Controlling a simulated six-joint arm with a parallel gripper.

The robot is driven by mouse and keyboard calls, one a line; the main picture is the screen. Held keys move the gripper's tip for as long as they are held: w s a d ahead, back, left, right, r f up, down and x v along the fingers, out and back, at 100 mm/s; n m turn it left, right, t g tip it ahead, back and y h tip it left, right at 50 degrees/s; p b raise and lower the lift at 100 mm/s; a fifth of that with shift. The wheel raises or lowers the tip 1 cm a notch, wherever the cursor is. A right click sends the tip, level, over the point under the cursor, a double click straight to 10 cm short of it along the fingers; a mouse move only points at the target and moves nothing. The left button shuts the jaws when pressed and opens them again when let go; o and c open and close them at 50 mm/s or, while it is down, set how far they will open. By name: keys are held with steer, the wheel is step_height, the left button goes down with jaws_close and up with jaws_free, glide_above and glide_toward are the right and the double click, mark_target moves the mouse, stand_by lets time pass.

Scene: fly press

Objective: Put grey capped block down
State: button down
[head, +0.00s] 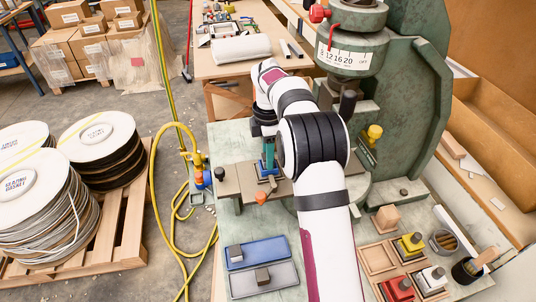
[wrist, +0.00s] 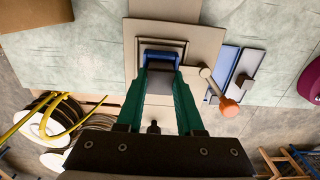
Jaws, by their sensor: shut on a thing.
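My gripper (head: 268,158) reaches down over the press bed with its green fingers. In the wrist view my gripper (wrist: 161,72) is shut on a grey block (wrist: 160,80), which sits between the fingers. A blue piece (wrist: 161,56) shows at the fingertips, inside a square framed nest (wrist: 183,45) on a beige plate (wrist: 203,45). I cannot tell whether the block touches the nest floor. In the head view the fingers and arm mostly hide the block.
An orange-knobbed lever (head: 260,197) stands close beside the plate. A blue tray (head: 272,247) and a grey tray (head: 283,287) lie nearer, with grey pieces on them. Yellow (head: 410,243), red (head: 398,289) and white (head: 433,277) blocks stand right. The green press (head: 398,90) rises behind.

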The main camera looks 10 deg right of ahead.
steer(key=shift+f, duration=0.1)
steer(key=c, duration=0.5)
jaws_free()
steer(key=shift+c, duration=0.2)
step_height(320, 180, up, 12)
steer(key=shift+r, duration=0.2)
steer(key=s+a+r+m, duration=0.2)
steer(key=s+r+m, duration=0.3)
steer(key=s, duration=0.4)
steer(key=s+a+f+m, duration=0.1)
steer(key=s+f+m, duration=0.2)
steer(key=s+m, duration=0.3)
steer(key=s+a+f+m+y, duration=0.1)
steer(key=s+f+m, duration=0.3)
steer(key=s, duration=0.9)
steer(key=s+a+f+m, duration=0.2)
steer(key=s+f+m, duration=0.2)
steer(key=s+m, duration=0.4)
steer(key=shift+s+a+f+m+y, duration=0.15)
steer(key=shift+s+f+m+y, duration=0.2)
steer(key=shift+s, duration=0.75)
